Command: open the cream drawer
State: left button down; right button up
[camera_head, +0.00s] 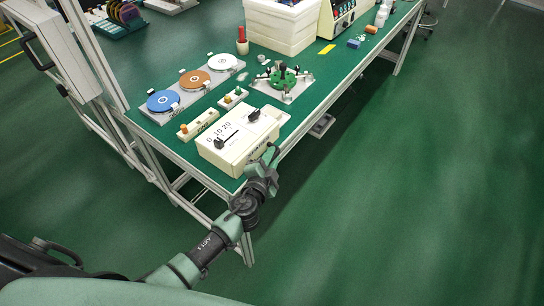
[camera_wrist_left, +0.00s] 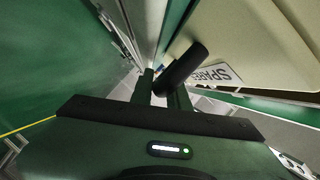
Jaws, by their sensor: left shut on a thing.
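The cream drawer (camera_head: 252,153) is in a cream box (camera_head: 222,131) at the near end of the green-topped bench. The box top carries black pieces and printed numbers. I cannot tell whether a gap shows at the drawer. My right gripper is not in view.
The bench (camera_head: 140,117) also holds a tray with blue, copper and white discs (camera_head: 194,79), a green fixture on a plate (camera_head: 283,78), and cream bins (camera_head: 283,25). A grey item (camera_head: 321,125) sits below the bench edge. The floor (camera_head: 420,190) to the right is clear.

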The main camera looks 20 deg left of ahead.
pick_arm(q)
jog(key=s+d+b, duration=0.2)
jog(key=s+d, duration=0.1)
jog(key=d, duration=0.5)
jog(key=shift+d+b, duration=0.2)
jog(key=shift+b, duration=0.15)
jog(key=shift+f, duration=0.15)
jog(key=c, duration=1.4)
grip_release()
jog(key=shift+w, duration=0.1)
jog(key=v, duration=0.8)
jog(key=shift+b, duration=0.35)
